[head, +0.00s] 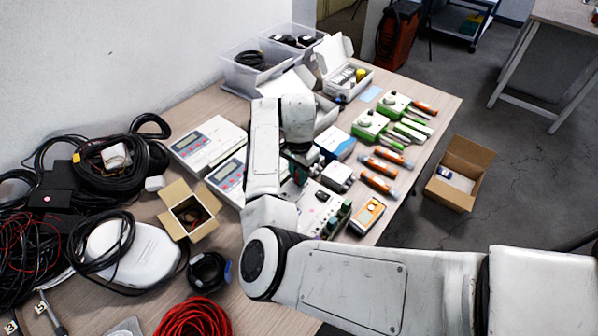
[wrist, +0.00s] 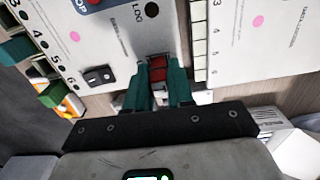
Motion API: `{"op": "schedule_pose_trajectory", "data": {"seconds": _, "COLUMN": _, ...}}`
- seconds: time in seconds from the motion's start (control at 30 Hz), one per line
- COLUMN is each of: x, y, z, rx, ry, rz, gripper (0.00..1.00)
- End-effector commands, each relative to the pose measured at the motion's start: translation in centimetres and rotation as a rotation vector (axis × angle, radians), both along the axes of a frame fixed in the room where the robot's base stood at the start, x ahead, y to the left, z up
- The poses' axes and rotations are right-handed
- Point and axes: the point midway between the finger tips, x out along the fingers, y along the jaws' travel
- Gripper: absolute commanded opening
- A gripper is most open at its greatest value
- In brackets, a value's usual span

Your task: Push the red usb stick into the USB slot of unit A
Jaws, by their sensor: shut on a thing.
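In the wrist view my gripper (wrist: 162,78) has its teal fingers closed on the red usb stick (wrist: 157,70). The stick lies at the edge of a white panel unit (wrist: 115,40) marked LOG, with a black rocker switch and a dark round part. A second white panel (wrist: 260,45) is to the right. No letter A is readable, so I cannot tell which is unit A. I cannot see the USB slot or whether the stick touches it. In the head view my arm hides the stick and most of the gripper; the white panel unit (head: 318,212) shows beside it.
Two white devices with displays (head: 205,143) stand left of my arm. A small open carton (head: 176,194) and coiled cables (head: 112,165) crowd the left.

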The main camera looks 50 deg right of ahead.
Motion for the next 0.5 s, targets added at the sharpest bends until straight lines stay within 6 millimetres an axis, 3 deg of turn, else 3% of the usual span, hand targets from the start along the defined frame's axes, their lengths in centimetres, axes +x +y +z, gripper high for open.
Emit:
{"op": "schedule_pose_trajectory", "data": {"seconds": 0.43, "x": -0.04, "y": 0.02, "z": -0.34, "rx": 0.001, "ry": 0.002, "rz": 0.0, "gripper": 0.0}}
{"op": "schedule_pose_trajectory", "data": {"seconds": 0.47, "x": -0.04, "y": 0.02, "z": -0.34, "rx": 0.001, "ry": 0.002, "rz": 0.0, "gripper": 0.24}}
{"op": "schedule_pose_trajectory", "data": {"seconds": 0.5, "x": -0.04, "y": 0.02, "z": -0.33, "rx": 0.001, "ry": 0.001, "rz": 0.0, "gripper": 0.28}}
